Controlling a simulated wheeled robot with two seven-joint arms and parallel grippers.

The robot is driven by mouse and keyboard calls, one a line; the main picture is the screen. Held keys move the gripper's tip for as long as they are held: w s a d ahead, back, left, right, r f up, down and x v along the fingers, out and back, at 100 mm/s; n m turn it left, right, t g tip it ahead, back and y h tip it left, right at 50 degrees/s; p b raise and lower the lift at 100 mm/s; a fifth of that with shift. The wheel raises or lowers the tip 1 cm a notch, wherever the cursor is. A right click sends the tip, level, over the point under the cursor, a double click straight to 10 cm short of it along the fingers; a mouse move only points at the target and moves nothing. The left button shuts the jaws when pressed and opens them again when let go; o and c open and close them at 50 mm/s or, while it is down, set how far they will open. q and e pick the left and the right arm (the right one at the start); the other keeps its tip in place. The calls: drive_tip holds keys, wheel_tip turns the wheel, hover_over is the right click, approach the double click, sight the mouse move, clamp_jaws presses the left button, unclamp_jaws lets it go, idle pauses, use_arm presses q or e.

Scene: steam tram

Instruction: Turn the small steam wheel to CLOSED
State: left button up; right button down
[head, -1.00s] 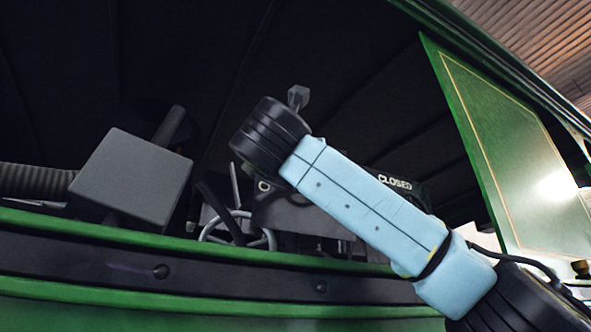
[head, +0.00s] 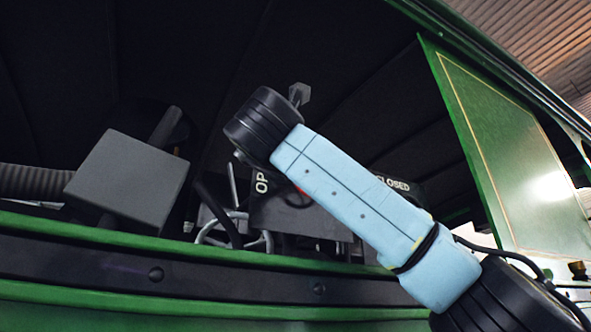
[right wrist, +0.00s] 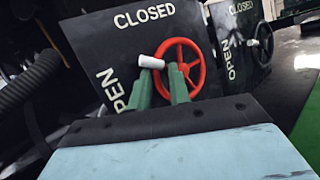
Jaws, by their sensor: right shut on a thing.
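A red spoked wheel (right wrist: 178,68) with a white handle (right wrist: 151,62) sits on a black plate (right wrist: 100,50) in the right wrist view. The plate reads CLOSED along the top and OPEN at the lower left. My right gripper (right wrist: 160,87) has its green fingers at the white handle, shut on it, with the handle at the wheel's left side. In the head view my blue right arm covers most of the wheel, and only a sliver of red shows. The plate (head: 290,218) shows there below the arm. My left gripper is not in view.
A second CLOSED/OPEN plate (right wrist: 238,45) with a pale-handled wheel stands to the right in the right wrist view. In the head view, a grey block (head: 128,178), a ribbed hose (head: 30,182) and a green-edged side wall (head: 150,275) lie around the plate.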

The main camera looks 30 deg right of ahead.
drive_tip(key=shift+s+d+r+m+g+y, duration=0.1)
drive_tip(key=shift+r+m+g+y, duration=0.15)
drive_tip(key=shift+r+m+g, duration=0.35)
drive_tip(key=shift+d+r+m+g+y, duration=0.1)
drive_tip(key=shift+r+m+g+y, duration=0.2)
drive_tip(key=shift+m, duration=0.65)
drive_tip(key=shift+s+r+m+g+y, duration=0.15)
drive_tip(key=shift+r+m+g, duration=0.1)
drive_tip(key=shift+m+g, duration=0.4)
drive_tip(key=shift+w+d+r+m+g, duration=0.15)
drive_tip(key=shift+r+m+g, duration=0.1)
drive_tip(key=shift+m, duration=0.25)
drive_tip(key=c, duration=1.6)
unclamp_jaws()
drive_tip(key=shift+o, duration=0.4)
drive_tip(key=shift+w+f, duration=0.1)
drive_tip(key=shift+f, duration=0.1)
drive_tip(key=shift+f, duration=0.1)
drive_tip(key=shift+n, duration=0.3)
